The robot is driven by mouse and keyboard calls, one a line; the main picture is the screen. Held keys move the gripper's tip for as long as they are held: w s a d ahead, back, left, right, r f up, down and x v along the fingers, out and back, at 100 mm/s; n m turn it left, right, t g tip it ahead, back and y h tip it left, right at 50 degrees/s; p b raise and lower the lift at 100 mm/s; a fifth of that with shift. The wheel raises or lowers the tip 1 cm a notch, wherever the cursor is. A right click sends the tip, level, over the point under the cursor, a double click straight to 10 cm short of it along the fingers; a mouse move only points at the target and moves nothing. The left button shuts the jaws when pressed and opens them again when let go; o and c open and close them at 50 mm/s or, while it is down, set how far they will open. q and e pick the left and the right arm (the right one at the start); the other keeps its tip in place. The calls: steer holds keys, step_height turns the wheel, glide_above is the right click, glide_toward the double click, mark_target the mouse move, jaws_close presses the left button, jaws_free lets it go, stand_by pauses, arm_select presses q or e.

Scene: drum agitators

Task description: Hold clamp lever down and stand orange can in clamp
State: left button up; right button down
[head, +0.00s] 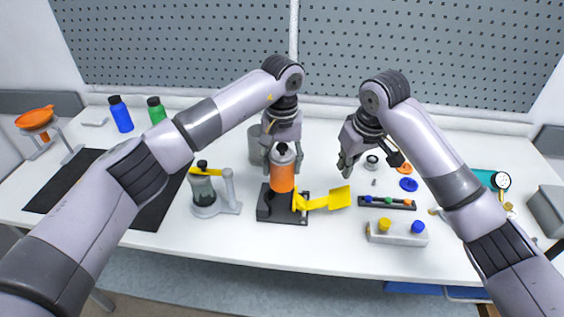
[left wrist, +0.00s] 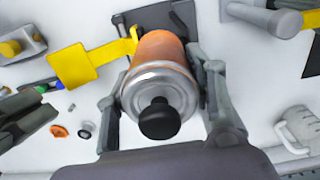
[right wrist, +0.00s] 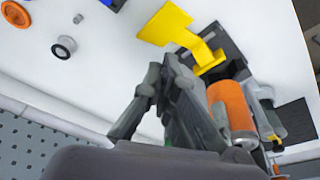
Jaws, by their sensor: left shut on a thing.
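The orange can (head: 282,180), with a silver top and black cap, is upright in my left gripper (head: 283,150). The left wrist view shows the can (left wrist: 158,75) between the two fingers. Its lower end is over or at the dark clamp (head: 282,214); I cannot tell whether it touches the base. The yellow clamp lever (head: 338,198) sticks out to the right of the clamp, its wide paddle free of any gripper. My right gripper (head: 345,165) is empty, above the table and to the right of the can. In the right wrist view its fingertips (right wrist: 163,72) look together.
A grey-and-white stand with a yellow-topped jar (head: 203,190) is left of the clamp. A grey mug (head: 257,143) is behind the can. A dark tray of small coloured parts (head: 387,203) and a grey block with yellow and blue knobs (head: 397,233) are at the right.

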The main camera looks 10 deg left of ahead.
mark_target(341, 198)
steer(key=shift+f, duration=3.3)
steer(key=shift+f, duration=0.1)
steer(key=shift+s+f, duration=0.1)
steer(key=shift+f, duration=2.5)
arm_select(q)
steer(key=shift+f, duration=0.95)
steer(key=shift+f, duration=0.15)
steer(key=shift+f, duration=1.85)
